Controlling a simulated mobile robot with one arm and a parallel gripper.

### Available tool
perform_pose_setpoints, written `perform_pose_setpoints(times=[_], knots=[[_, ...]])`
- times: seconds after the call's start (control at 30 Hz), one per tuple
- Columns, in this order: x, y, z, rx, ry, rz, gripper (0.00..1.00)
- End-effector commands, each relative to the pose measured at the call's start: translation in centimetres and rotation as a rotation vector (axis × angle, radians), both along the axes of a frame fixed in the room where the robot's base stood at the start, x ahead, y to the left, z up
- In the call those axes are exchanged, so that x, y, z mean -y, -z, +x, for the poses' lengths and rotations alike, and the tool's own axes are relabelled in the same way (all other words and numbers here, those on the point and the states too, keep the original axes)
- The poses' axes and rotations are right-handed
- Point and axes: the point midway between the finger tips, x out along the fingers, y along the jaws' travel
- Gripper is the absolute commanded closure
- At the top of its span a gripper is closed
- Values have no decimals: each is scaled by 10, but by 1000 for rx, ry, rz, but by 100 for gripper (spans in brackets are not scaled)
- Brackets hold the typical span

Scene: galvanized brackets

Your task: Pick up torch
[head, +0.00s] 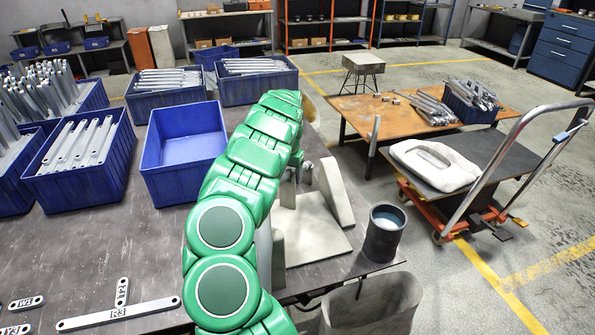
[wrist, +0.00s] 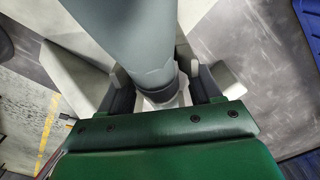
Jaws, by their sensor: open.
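In the wrist view a long grey-teal cylinder, which looks like the torch (wrist: 138,45), runs from the top edge down to between the fingers of my gripper (wrist: 163,85). Its lower end has a dark collar and a paler part below. The dark fingers stand on either side of it, open; I cannot tell whether either touches it. In the head view my green arm reaches over the table and hides most of the gripper. I cannot make out the torch there.
Under my arm is a pale fixture (head: 335,195) with upright plates on the dark table (head: 95,245). A dark pot (head: 384,235) stands at the table's right edge. An empty blue bin (head: 185,155) is left of my arm.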

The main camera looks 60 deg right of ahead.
Motion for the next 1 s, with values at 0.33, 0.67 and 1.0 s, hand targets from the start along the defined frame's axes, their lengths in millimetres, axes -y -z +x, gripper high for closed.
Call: perform_pose_setpoints(times=[0.33,0.67,1.0], knots=[[0,1,0,1,0,-1,56],[0,0,0,1,0,-1,92],[0,-15,1,3,0,-1,92]])
